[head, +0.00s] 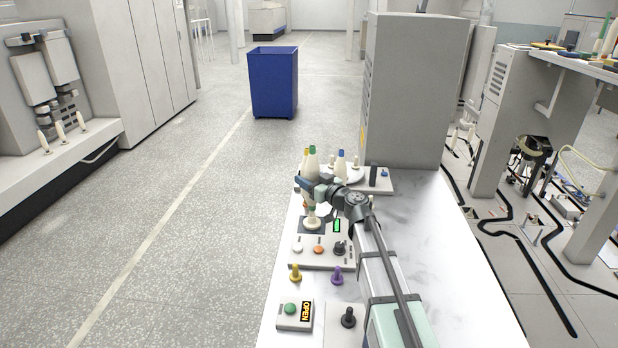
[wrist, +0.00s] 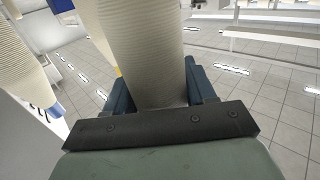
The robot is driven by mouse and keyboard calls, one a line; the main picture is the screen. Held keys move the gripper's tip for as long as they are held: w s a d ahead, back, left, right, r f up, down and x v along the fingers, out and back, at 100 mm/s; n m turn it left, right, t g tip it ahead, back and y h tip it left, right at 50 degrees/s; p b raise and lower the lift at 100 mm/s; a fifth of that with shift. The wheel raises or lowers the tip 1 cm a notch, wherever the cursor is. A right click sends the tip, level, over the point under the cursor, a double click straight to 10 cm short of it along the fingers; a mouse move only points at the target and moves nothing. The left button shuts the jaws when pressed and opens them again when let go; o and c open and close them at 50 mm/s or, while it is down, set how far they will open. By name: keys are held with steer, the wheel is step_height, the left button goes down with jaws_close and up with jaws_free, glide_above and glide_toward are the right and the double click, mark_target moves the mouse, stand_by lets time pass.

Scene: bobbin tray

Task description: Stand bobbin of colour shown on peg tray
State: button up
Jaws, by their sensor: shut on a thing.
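My gripper (head: 308,185) is shut on a cream cone-shaped bobbin, which shows large between the blue fingers in the wrist view (wrist: 142,50). In the head view the held one appears to be the green-tipped bobbin (head: 312,160), upright, its lower part hidden by the fingers. A yellow-tipped bobbin (head: 305,156) stands close behind it, and a blue-tipped bobbin (head: 341,163) to the right. A small screen (head: 337,226) glows green. A pale piece with a round base (head: 312,222) is below the gripper; I cannot tell whether it is a separate bobbin. The peg tray is not clearly visible.
A control panel (head: 295,263) with white and orange buttons and a black knob is in front. A grey cabinet (head: 410,95) rises behind the table.

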steer(key=shift+f, duration=1.25)
steer(key=o, duration=1.2)
